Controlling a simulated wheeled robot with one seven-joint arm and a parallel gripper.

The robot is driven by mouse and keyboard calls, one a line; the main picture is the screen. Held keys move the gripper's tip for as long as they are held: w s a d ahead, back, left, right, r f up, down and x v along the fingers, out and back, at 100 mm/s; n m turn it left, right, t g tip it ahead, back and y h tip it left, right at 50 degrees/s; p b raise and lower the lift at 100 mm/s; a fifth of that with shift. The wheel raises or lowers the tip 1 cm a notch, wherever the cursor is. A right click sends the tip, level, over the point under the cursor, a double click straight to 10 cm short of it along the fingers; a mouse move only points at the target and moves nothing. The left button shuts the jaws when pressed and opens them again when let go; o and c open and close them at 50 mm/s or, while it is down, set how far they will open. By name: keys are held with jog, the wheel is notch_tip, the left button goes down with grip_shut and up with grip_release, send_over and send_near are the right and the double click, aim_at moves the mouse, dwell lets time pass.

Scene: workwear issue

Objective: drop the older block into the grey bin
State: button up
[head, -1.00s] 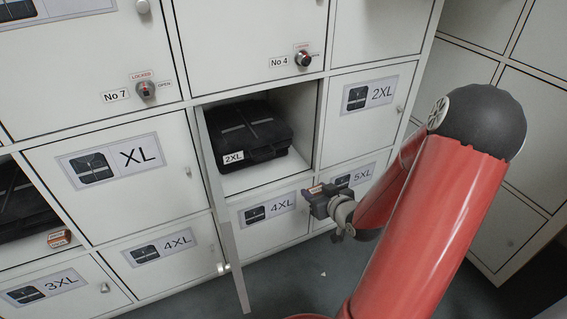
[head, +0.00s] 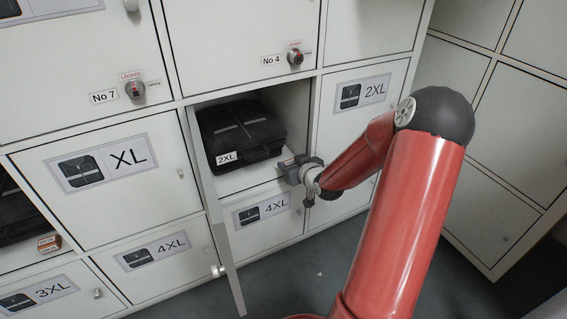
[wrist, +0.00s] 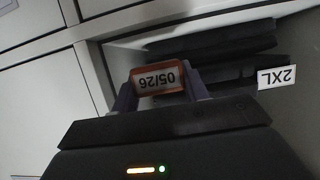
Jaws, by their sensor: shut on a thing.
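My gripper (head: 288,167) is at the front right of the open 2XL compartment. In the wrist view it is shut on an orange-edged block (wrist: 158,77) with a white label reading 05/26, upside down in the picture. The held block is hardly discernible in the head view. Another small orange block (head: 49,243) with a white label lies in the open compartment at the far left; its date is too small to read. I see no grey bin in either view.
A black case (head: 240,133) tagged 2XL lies in the open compartment, just beyond my gripper; its door (head: 205,190) swings out at the left. A dark case (head: 18,215) is in the far-left compartment.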

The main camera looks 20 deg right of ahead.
jog(key=w, duration=0.4)
jog(key=f, duration=0.1)
jog(key=w+f, duration=0.1)
jog(key=shift+w+a+f+b, duration=0.1)
jog(key=shift+w+f+b, duration=0.05)
jog(key=shift+f+b, duration=0.2)
jog(key=shift+f, duration=0.2)
jog(key=shift+f, duration=0.2)
jog(key=o, duration=0.6)
jog(key=shift+f, duration=0.1)
jog(key=o, duration=0.4)
